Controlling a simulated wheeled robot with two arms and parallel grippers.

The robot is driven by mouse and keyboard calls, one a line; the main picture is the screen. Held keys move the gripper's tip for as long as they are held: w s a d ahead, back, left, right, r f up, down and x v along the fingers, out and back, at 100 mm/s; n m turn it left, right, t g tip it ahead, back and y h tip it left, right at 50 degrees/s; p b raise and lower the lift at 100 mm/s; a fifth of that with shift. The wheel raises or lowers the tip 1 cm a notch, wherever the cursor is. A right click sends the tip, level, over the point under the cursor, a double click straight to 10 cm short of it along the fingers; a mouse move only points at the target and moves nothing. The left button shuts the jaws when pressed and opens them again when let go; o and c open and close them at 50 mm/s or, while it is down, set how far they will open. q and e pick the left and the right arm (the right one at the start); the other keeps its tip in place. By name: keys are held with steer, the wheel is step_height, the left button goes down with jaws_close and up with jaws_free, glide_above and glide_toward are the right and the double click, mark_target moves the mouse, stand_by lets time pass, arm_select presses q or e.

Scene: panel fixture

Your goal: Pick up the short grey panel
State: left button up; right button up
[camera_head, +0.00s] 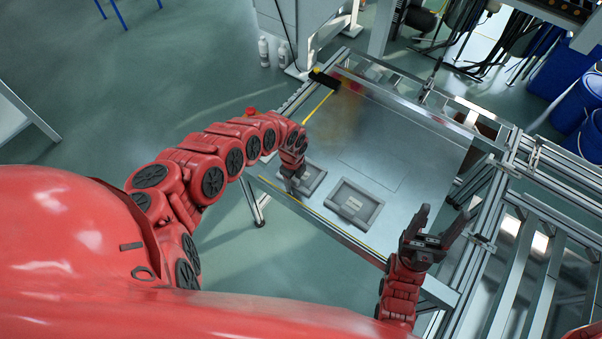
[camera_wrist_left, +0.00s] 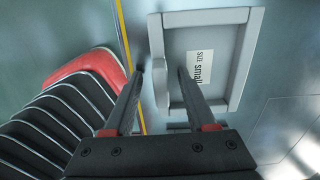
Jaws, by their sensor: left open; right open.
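The short grey panel (camera_head: 312,176) lies flat on the metal table, left of a larger grey panel (camera_head: 353,204). In the left wrist view the short panel (camera_wrist_left: 215,40) shows a raised rim and a white label reading "SIZE small". My left gripper (camera_head: 291,186) is over the near left edge of the short panel. In the left wrist view my left gripper (camera_wrist_left: 162,70) is open, one finger outside the panel's rim and the other over its inside. I cannot tell whether the fingers touch it. My right gripper (camera_head: 432,222) is open and empty near the table's right front.
The metal table (camera_head: 400,135) has free room behind the panels. Metal rails (camera_head: 560,170) stand on the right, and blue barrels (camera_head: 575,105) stand further back.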

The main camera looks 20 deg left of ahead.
arm_select(q)
jaws_close()
steer(key=shift+r, duration=0.1)
stand_by(0.6)
